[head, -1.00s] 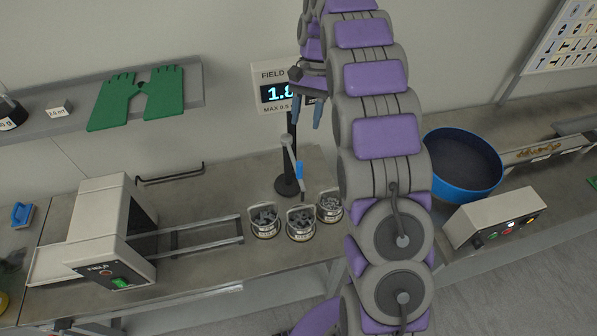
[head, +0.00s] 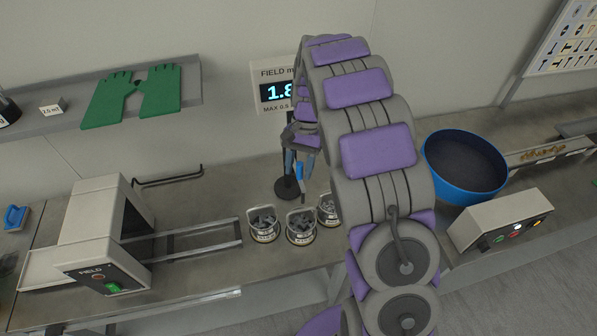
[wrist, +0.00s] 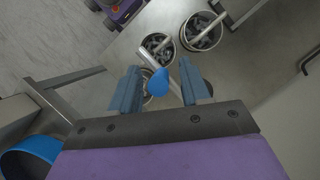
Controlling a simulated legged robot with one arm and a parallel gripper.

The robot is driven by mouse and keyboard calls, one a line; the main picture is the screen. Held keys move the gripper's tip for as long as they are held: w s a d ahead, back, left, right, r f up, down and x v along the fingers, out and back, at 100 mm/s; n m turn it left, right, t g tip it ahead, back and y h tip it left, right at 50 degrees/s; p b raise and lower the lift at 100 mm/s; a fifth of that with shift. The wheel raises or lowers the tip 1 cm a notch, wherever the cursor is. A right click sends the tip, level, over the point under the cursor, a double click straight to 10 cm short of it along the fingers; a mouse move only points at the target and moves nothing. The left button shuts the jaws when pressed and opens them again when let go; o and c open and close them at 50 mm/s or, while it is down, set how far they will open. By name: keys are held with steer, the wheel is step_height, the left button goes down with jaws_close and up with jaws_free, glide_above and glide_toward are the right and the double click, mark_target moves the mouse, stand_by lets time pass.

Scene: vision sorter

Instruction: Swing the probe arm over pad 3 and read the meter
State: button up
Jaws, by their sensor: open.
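The field meter (head: 272,72) stands behind the bench and shows "1.8", its right side hidden by my arm. Its dark post and round base (head: 287,188) stand below. The probe arm's blue end (head: 299,180) hangs near the base; it also shows in the wrist view (wrist: 158,83). Three metal cups of grey parts stand in front: left (head: 264,232), middle (head: 300,234), right (head: 327,212), the last partly behind my arm. Their pad numbers are too small to read. My gripper (head: 299,166) is open, its blue fingers on either side of the blue end in the wrist view, apparently not closed on it.
A white tunnel unit (head: 100,225) with rails (head: 190,240) stands left of the cups. A blue bucket (head: 465,190) and a button box (head: 503,222) stand right of my arm. Green gloves (head: 135,97) lie on the shelf above.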

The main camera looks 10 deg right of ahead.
steer(key=shift+x, duration=0.8)
jaws_close()
